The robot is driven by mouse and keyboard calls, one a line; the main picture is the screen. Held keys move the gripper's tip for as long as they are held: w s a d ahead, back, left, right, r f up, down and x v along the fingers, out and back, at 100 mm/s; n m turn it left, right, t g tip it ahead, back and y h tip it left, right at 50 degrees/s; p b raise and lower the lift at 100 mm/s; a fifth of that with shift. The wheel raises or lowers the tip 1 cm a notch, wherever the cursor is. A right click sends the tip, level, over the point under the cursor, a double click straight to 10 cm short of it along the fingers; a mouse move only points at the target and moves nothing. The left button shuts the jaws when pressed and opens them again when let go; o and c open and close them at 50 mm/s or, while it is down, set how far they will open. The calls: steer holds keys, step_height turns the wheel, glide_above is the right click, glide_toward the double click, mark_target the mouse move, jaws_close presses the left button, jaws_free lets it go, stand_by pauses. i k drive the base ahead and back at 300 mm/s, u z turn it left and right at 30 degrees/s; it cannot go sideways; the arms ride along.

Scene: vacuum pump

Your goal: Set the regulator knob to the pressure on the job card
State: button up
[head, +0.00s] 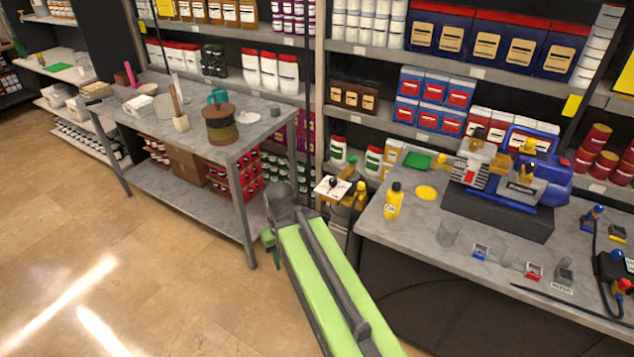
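The blue vacuum pump (556,172) stands on a dark base block (497,213) on the right-hand bench. Yellow fittings and a grey-and-red body sit at its left side. At the bench's right edge are a blue-topped fitting (597,213), a black hose, and a red-topped fitting (624,286) beside a dark box. I cannot tell which part is the regulator knob. No job card can be picked out for sure; a white plate (333,188) with a small dark part stands between the benches.
The right-hand bench (400,232) also holds a yellow bottle (393,201), a clear glass (448,233) and small blue and red parts. A left table (265,110) holds a brown pot (221,125) and bowls. Stocked shelves stand behind. The floor at left is clear.

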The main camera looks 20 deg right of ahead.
mark_target(333, 181)
steer(key=u, duration=1.1)
steer(key=i, duration=1)
